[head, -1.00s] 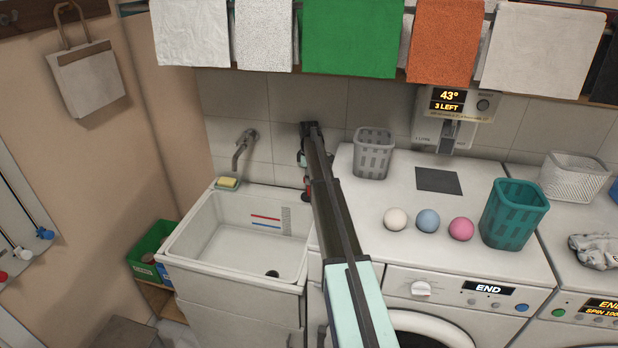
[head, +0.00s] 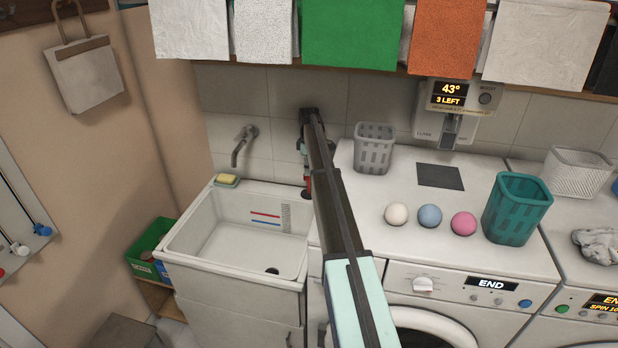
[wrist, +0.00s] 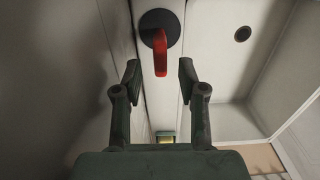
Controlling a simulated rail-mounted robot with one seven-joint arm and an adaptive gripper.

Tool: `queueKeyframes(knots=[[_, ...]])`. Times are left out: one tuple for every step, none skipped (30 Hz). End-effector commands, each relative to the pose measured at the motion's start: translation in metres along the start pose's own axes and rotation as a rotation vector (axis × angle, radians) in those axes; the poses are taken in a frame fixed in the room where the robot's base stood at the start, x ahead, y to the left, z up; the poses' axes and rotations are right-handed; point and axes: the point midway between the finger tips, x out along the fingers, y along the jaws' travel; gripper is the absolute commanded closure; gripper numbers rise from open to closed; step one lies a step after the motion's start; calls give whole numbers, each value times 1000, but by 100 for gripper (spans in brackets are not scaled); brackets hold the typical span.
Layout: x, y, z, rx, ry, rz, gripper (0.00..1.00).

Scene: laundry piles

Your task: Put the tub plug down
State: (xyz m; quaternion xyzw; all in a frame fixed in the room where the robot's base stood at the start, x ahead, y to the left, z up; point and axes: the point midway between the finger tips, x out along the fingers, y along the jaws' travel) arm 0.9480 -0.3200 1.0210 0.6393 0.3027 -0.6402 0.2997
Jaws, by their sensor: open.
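The tub plug (wrist: 150,24) is a black disc with a red handle. In the wrist view it appears to lie on the tub's back ledge, its handle pointing towards my gripper. My gripper (wrist: 159,71) is open, with the end of the red handle between its fingertips and a gap on each side. In the head view my gripper (head: 306,180) is at the back right corner of the white tub (head: 203,274); my arm hides much of that spot. The tub's drain hole (head: 272,270) is uncovered and also shows in the wrist view (wrist: 242,33).
A soap dish with yellow soap (head: 227,180) sits at the tub's back left corner, below the tap (head: 243,145). Right of my arm, a grey basket (head: 374,148), three balls (head: 430,216) and a teal basket (head: 516,208) stand on the washer. Cloths hang above.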

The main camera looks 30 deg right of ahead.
Motion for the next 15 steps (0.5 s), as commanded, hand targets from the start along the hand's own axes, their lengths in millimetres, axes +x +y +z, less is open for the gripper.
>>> queueKeyframes(knots=[[-7, 1, 0, 0, 1, 3, 59], [-12, 1, 0, 0, 1, 3, 59], [-20, 1, 0, 0, 1, 3, 59], [-26, 1, 0, 0, 1, 2, 59], [-32, 1, 0, 0, 1, 2, 59], [-39, 1, 0, 0, 1, 2, 59], [-45, 1, 0, 0, 1, 2, 59], [-50, 1, 0, 0, 1, 2, 59], [-56, 1, 0, 0, 1, 2, 59], [-61, 1, 0, 0, 1, 2, 59], [-65, 1, 0, 0, 0, 1, 59], [-70, 1, 0, 0, 0, 1, 59], [-73, 1, 0, 0, 0, 1, 59], [-75, 1, 0, 0, 0, 0, 59], [-78, 1, 0, 0, 0, 0, 59]])
